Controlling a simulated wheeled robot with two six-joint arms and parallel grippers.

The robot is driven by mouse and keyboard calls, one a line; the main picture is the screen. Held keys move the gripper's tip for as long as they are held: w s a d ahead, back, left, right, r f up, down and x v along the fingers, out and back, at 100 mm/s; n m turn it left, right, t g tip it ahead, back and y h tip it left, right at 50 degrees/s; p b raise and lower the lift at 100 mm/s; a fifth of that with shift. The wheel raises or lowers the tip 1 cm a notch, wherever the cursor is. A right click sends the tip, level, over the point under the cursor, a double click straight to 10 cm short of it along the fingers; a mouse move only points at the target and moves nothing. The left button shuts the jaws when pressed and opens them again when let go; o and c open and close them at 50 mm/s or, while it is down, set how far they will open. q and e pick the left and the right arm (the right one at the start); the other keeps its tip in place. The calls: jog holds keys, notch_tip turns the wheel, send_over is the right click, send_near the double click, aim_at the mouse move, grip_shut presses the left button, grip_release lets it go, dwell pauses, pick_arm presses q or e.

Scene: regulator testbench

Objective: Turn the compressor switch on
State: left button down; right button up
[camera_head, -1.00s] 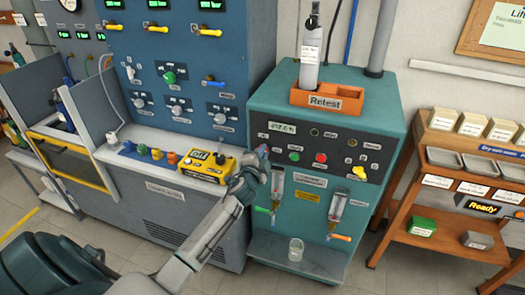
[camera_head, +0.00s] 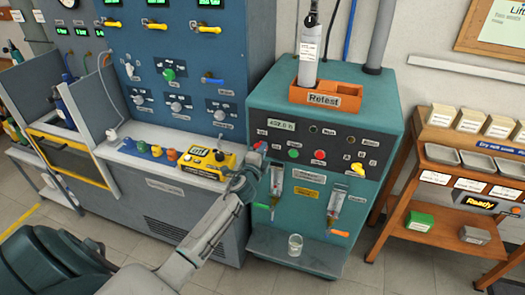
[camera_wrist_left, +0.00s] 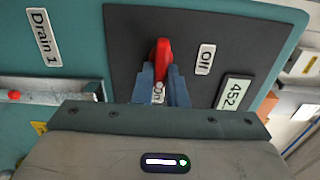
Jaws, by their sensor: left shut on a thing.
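The red switch lever (camera_wrist_left: 162,55) stands on the dark panel of the teal cabinet (camera_head: 390,95). In the wrist view, an "On" label (camera_wrist_left: 158,93) lies between the fingers and an "Off" label (camera_wrist_left: 205,59) to the right. My left gripper (camera_wrist_left: 164,78) is shut on the lever, with a blue finger on each side of it and the red top showing beyond the tips. In the head view my left gripper (camera_head: 256,156) is at the panel's left end and hides most of the switch. My right gripper is not in view.
A lit display (camera_head: 282,126), a green button (camera_head: 294,154) and a red button (camera_head: 320,155) sit right of the gripper. A yellow device (camera_head: 207,163) stands close on the left. Flow tubes with valves are below. A glass beaker (camera_head: 295,247) stands on the lower ledge.

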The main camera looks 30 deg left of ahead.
pick_arm(q)
jog(key=shift+f, duration=0.1)
jog(key=c, duration=1.5)
grip_release()
jog(key=shift+o, duration=0.2)
jog(key=b+v, duration=0.2)
jog(key=v, duration=0.8)
jog(key=shift+s, duration=0.4)
